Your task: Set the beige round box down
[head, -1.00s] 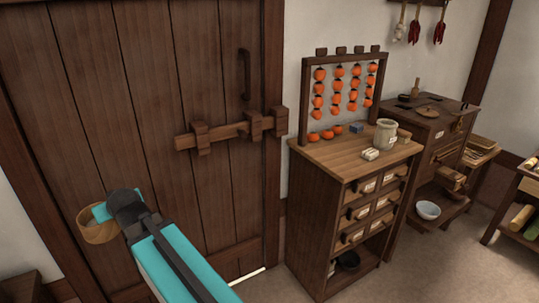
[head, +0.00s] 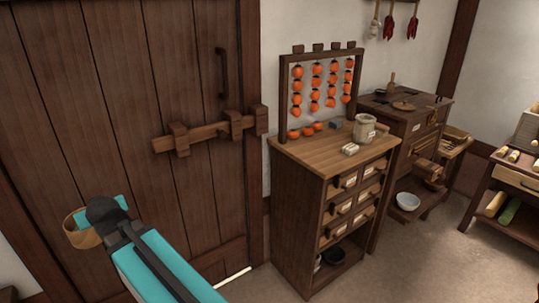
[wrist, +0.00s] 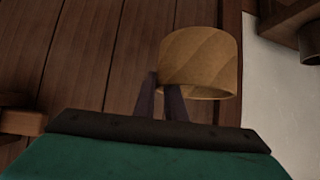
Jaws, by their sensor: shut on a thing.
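The beige round box (head: 80,238) is at the lower left of the head view, in front of the plank door. It also shows in the wrist view (wrist: 203,60), just beyond my gripper's dark fingers. My gripper (wrist: 165,88) is shut on the near side of the box wall. The box is held up in the air, with no surface visible touching it. In the head view my gripper (head: 92,222) is partly hidden by my arm's own wrist, and the fingertips are hard to see.
A drawer cabinet (head: 305,210) with a wooden top (head: 305,150) stands right of the barred door (head: 150,80). The top holds a jar (head: 364,130), small blocks and a rack of orange fruit (head: 318,85). Its front area is bare. A mill-like chest and a shelf stand farther right.

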